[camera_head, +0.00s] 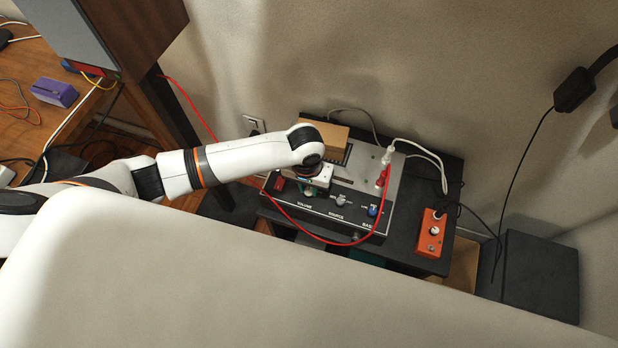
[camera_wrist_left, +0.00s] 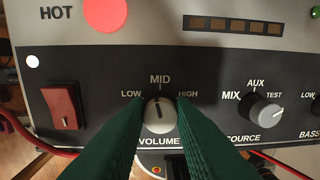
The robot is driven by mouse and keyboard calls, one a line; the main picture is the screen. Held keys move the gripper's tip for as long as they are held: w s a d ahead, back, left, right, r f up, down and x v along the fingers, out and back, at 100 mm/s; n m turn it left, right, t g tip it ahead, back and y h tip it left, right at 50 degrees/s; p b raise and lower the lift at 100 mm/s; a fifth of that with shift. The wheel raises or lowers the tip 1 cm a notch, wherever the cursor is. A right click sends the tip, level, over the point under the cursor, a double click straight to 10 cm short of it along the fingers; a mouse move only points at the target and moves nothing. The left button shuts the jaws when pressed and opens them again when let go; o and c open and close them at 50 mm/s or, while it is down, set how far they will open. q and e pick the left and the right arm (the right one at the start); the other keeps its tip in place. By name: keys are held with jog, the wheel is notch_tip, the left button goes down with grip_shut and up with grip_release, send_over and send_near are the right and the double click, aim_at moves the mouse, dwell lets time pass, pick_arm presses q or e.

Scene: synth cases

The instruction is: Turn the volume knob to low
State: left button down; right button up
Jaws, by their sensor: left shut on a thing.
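The amplifier box (camera_head: 345,205) has a dark front panel with labelled knobs. In the left wrist view the volume knob (camera_wrist_left: 159,116) is light grey with a dark pointer line. The line points up, roughly at MID; LOW is printed on its left and HIGH on its right. The green fingers of my left gripper (camera_wrist_left: 160,104) are shut on the knob, one on each side. In the head view my left gripper (camera_head: 308,188) reaches down over the panel above the VOLUME label and hides the knob. My right gripper is not in view.
The source knob (camera_wrist_left: 265,112) is right of the volume knob. A red rocker switch (camera_wrist_left: 64,106) is on its left. A red cable (camera_head: 300,226) hangs across the panel front. An orange pedal box (camera_head: 432,233) stands at the right. A cardboard-coloured block (camera_head: 327,134) lies behind the gripper.

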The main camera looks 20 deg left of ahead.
aim_at(306, 190)
pick_arm(q)
jog(key=n+p, duration=0.3)
jog(key=p, duration=0.2)
jog(key=n+p, duration=0.2)
jog(key=shift+s+r+n+p, duration=0.1)
jog(key=shift+r+n+p, duration=0.2)
jog(key=shift+f+n+p, duration=0.15)
jog(key=shift+n+p, duration=0.85)
jog(key=shift+p, duration=0.05)
jog(key=shift+a+f+n+p, duration=0.1)
jog(key=shift+n+p, duration=0.55)
jog(key=shift+n, duration=0.15)
jog(key=c, duration=1.2)
grip_release()
jog(key=shift+c, duration=0.2)
notch_tip(306, 190, up, 12)
jog(key=shift+s+a+p, duration=0.15)
jog(key=shift+a+p, duration=0.05)
jog(key=shift+p, duration=0.25)
